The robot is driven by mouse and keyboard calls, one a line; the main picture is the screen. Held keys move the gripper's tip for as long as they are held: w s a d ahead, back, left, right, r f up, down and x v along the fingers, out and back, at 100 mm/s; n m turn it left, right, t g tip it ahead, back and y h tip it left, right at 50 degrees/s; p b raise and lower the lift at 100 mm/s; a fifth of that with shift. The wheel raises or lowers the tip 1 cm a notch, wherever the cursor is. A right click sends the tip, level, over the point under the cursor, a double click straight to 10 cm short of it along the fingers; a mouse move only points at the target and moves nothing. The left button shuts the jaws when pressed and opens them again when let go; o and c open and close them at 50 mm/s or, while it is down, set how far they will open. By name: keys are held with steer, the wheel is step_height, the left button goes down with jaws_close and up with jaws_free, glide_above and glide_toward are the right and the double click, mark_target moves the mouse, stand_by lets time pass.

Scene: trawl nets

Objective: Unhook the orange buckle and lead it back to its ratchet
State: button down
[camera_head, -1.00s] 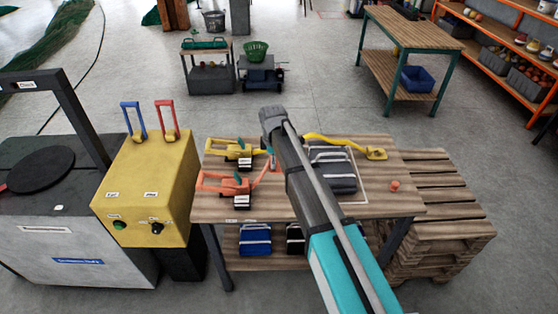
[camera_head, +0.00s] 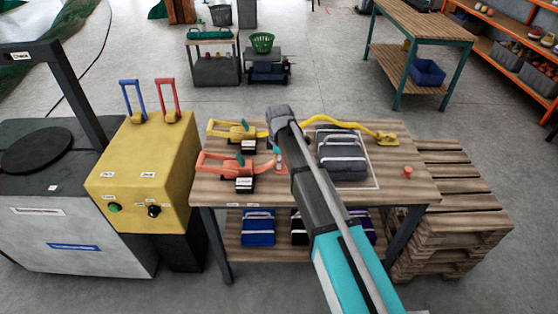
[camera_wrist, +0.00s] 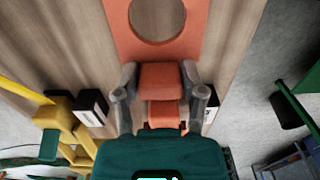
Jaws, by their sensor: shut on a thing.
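In the wrist view my gripper (camera_wrist: 160,78) is shut on an orange block, which looks like the grip of the orange buckle (camera_wrist: 195,45). The buckle's flat plate with a round hole extends beyond the fingers over the wooden table. In the head view my forearm hides most of the gripper and buckle. The orange ratchet (camera_head: 228,167) is on the left part of the table, with a label beside it. A thin orange strap (camera_head: 265,168) runs from its side toward my gripper. Whether the buckle touches anything below is hidden.
The yellow ratchet (camera_head: 232,132) is behind the orange one. Its yellow strap crosses behind a dark bag (camera_head: 342,148) to the yellow buckle (camera_head: 386,139). An orange knob (camera_head: 407,171) stands at the table's right. A yellow control box (camera_head: 145,175) stands left, pallets (camera_head: 455,195) right.

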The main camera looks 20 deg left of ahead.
mark_target(279, 175)
steer(key=shift+f+b, duration=1.95)
steer(key=shift+f, duration=0.35)
steer(key=shift+c, duration=0.4)
jaws_free()
steer(key=shift+r, duration=0.2)
step_height(279, 175, up, 14)
steer(key=p, duration=1.4)
steer(key=shift+r+p, duration=0.2)
steer(key=shift+p, duration=0.15)
steer(key=w+d, duration=0.4)
steer(key=d, duration=0.8)
steer(key=w+d, duration=0.4)
steer(key=d, duration=0.9)
steer(key=shift+d+f, duration=0.15)
steer(key=shift+w, duration=0.1)
